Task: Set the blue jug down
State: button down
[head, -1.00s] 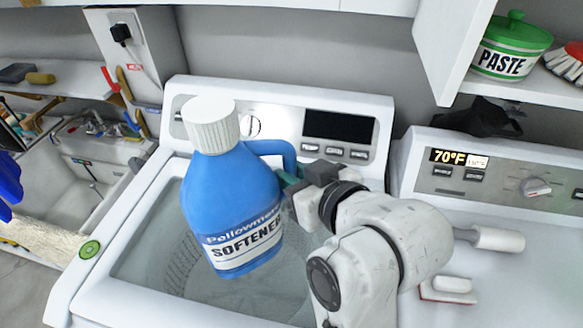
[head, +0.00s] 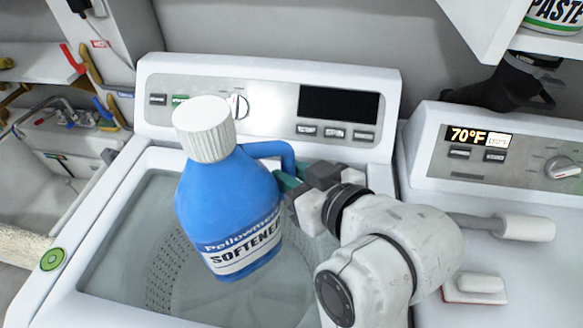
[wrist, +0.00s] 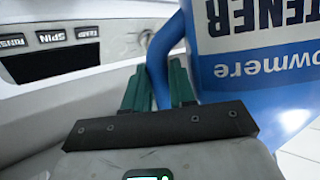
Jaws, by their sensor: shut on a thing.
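The blue jug (head: 228,205) has a white ribbed cap and a label reading "SOFTENER". It hangs tilted, cap toward the upper left, in front of the open washer tub in the head view. My gripper (head: 288,180) is shut on the jug's handle at its right side. In the wrist view the green fingers (wrist: 158,88) close around the blue handle, and the jug body (wrist: 250,70) fills the right side with its label upside down. The fingertips are partly hidden by the handle.
The white washer (head: 146,130) stands below with its tub open. A dryer top (head: 545,235) at right carries a lint roller (head: 525,228) and a red-and-white brush (head: 475,288). A black object (head: 505,85) sits behind the dryer panel. A sink (head: 40,165) is at left.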

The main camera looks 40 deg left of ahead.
jog(key=shift+r, duration=0.35)
jog(key=shift+f, duration=0.15)
jog(key=c, duration=1.3)
grip_release()
jog(key=shift+f, duration=0.25)
jog(key=shift+c, duration=0.2)
jog(key=o, duration=0.4)
jog(key=shift+s, duration=0.1)
jog(key=v, duration=1.2)
jog(key=shift+b, duration=0.35)
jog(key=shift+d+r, duration=0.1)
